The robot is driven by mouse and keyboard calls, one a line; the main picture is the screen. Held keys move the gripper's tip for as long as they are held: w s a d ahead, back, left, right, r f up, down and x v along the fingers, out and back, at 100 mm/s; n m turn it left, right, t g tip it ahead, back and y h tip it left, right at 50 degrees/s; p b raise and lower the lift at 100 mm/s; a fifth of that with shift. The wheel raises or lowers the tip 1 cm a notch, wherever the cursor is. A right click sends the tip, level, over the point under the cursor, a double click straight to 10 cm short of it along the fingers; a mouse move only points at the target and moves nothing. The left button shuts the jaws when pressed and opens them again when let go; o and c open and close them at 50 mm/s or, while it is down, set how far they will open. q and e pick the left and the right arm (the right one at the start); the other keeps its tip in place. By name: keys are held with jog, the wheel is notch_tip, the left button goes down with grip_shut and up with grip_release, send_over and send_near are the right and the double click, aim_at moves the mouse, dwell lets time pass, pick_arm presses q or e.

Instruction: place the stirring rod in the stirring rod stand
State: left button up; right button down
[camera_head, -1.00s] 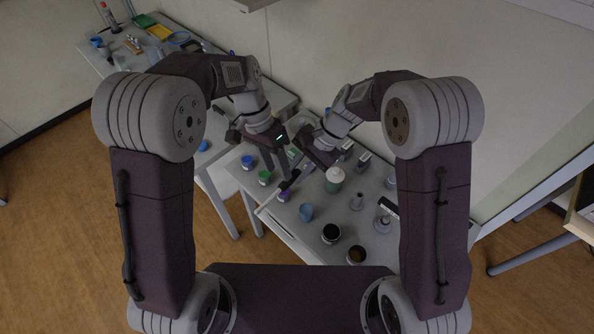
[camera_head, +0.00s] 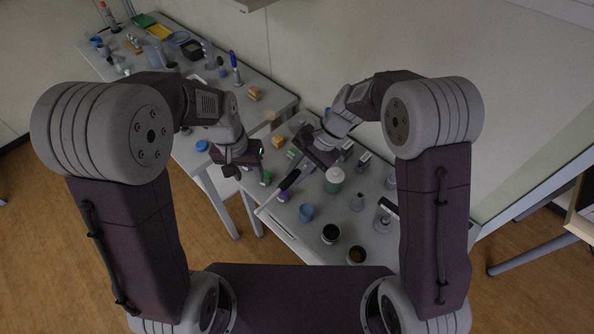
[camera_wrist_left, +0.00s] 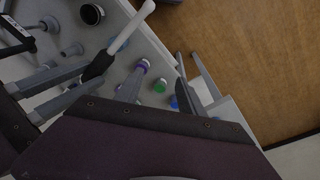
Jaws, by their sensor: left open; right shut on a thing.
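The stirring rod (camera_head: 288,181), with a black grip and a pale shaft, is held slanted above the table by my right gripper (camera_head: 298,172). In the left wrist view, the right fingers close around the rod's black part (camera_wrist_left: 98,66), and its white shaft points up and right. My left gripper (camera_head: 242,163) is open and empty, left of the rod and apart from it; its spread fingers show in the wrist view (camera_wrist_left: 158,84). Two small grey stands with round bases (camera_head: 357,202) (camera_head: 383,221) are right of the rod; I cannot tell which is the stirring rod stand.
A green-white bottle (camera_head: 334,181), a blue cup (camera_head: 306,212) and two dark-topped jars (camera_head: 331,233) (camera_head: 356,254) are on the near table. Purple-topped (camera_head: 282,195) and green-topped (camera_head: 265,178) containers are near its left edge. A cluttered table (camera_head: 205,82) lies beyond.

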pick_arm(q)
jog(key=s+a+f+n, duration=0.1)
jog(key=s+a, duration=0.3)
jog(key=s, duration=0.6)
jog(key=shift+f+y, duration=0.4)
jog(key=shift+f, duration=0.2)
jog(key=shift+s+a, duration=0.1)
jog(key=shift+a, duration=0.05)
